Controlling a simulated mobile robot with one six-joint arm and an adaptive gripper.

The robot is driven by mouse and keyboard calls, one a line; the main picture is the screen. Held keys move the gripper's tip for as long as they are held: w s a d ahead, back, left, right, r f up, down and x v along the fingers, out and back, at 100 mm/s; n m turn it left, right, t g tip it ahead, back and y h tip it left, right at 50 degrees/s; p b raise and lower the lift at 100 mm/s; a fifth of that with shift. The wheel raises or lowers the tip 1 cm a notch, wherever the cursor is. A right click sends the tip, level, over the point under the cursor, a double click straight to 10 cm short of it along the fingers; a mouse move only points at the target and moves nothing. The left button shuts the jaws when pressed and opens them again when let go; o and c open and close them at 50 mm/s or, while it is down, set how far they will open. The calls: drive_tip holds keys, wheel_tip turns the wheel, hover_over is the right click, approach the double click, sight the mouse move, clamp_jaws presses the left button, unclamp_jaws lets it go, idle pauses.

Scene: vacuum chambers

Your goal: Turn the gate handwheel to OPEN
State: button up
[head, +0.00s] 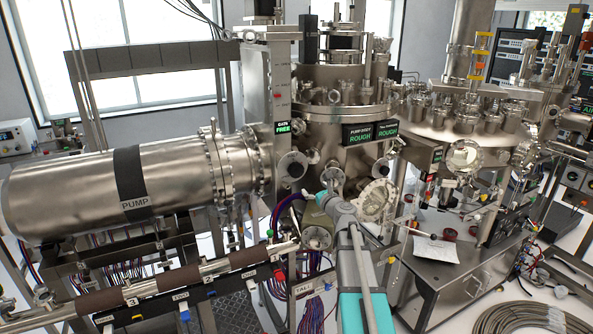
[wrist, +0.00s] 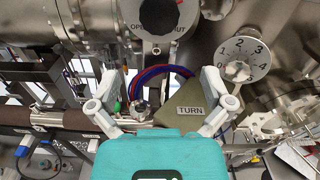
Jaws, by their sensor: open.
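The gate valve's round plate (wrist: 157,42) is at the top of the wrist view, lettered OPEN on the left and SHUT on the right, partly cut off. In the head view the plate (head: 292,165) is on the valve body, under a green "GATE FREE" sign (head: 283,128). My gripper (wrist: 163,82) is open, with its fingers spread and nothing held. It is below the handwheel and apart from it. The knob's exact setting is unclear.
A numbered dial (wrist: 240,61) is right of the handwheel. An olive block labelled TURN (wrist: 189,112) and red and blue hoses (wrist: 153,82) show between and beyond my fingers. The large pump cylinder (head: 110,190) fills the left; a pipe rail (head: 170,283) runs in front.

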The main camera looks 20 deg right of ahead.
sight(298, 172)
drive_tip(key=shift+w, duration=0.2)
drive_tip(key=w, duration=1.3)
drive_tip(key=shift+w+a, duration=0.25)
drive_tip(key=c, duration=0.9)
drive_tip(key=shift+n, duration=0.4)
drive_tip(key=n, duration=0.4)
drive_tip(key=shift+d, duration=0.1)
drive_tip(key=n, duration=0.4)
drive_tip(key=shift+s+n, duration=0.15)
drive_tip(key=shift+n, duration=0.15)
